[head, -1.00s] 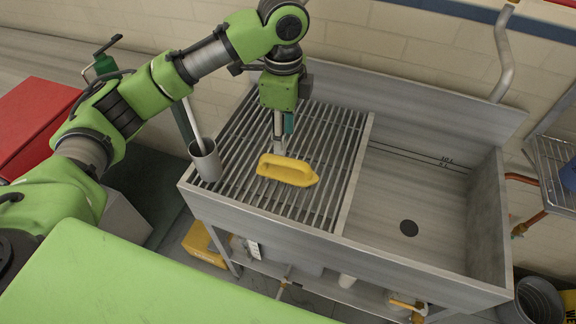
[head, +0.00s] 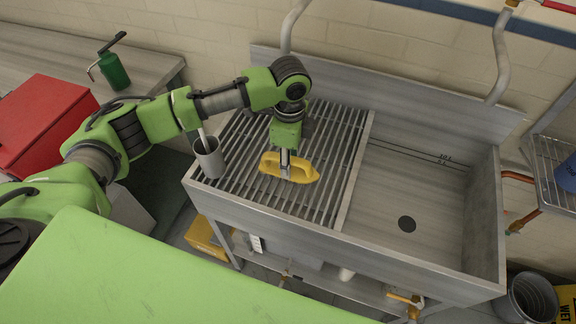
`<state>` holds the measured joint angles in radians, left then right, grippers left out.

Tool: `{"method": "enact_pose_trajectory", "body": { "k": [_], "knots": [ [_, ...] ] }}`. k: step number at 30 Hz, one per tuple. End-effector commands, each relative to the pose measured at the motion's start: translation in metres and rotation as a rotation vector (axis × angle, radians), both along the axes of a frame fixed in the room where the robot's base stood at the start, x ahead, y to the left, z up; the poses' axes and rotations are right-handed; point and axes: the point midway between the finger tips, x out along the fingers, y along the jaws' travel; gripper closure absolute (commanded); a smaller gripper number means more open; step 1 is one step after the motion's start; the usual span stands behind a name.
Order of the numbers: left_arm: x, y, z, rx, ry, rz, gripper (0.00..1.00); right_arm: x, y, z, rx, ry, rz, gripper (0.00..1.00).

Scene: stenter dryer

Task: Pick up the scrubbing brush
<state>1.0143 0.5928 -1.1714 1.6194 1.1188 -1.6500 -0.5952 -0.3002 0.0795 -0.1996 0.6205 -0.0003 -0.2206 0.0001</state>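The scrubbing brush (head: 303,171) is yellow with a looped handle and lies on the slatted metal grate of the sink unit, left of the basin. My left gripper (head: 286,172) points down over the brush, with its fingers at the middle of the handle. The fingers overlap the handle in this view, and whether they are closed on it cannot be told. The brush appears to rest on the slats. My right gripper is out of view.
A grey cup (head: 209,162) with a stick in it stands on the grate's left edge, close to my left arm. The sink basin (head: 420,205) on the right is empty. A red box (head: 45,120) and a green bottle (head: 113,72) are at the left.

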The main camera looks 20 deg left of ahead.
Motion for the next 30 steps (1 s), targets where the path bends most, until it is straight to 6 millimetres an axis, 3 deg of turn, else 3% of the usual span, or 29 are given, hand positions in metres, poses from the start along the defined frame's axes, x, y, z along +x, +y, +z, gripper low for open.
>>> {"method": "enact_pose_trajectory", "body": {
  "k": [2,3,7,22,27,30],
  "knots": [
    [0.000,0.000,0.000,0.000,0.000,0.000,0.63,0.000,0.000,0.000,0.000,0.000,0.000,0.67],
    [0.000,0.000,0.000,0.000,0.000,0.000,0.68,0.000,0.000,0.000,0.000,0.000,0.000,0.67],
    [0.000,0.000,0.000,0.000,0.000,0.000,1.00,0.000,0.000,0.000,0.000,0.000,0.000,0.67],
    [0.001,0.000,0.008,-0.001,-0.002,0.000,1.00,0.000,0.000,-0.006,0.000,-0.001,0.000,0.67],
    [0.001,-0.001,0.030,-0.002,-0.005,-0.001,1.00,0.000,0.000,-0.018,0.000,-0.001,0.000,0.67],
    [-0.014,-0.007,0.049,-0.002,-0.004,-0.005,1.00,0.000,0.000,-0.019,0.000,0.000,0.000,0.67]
  ]
}}
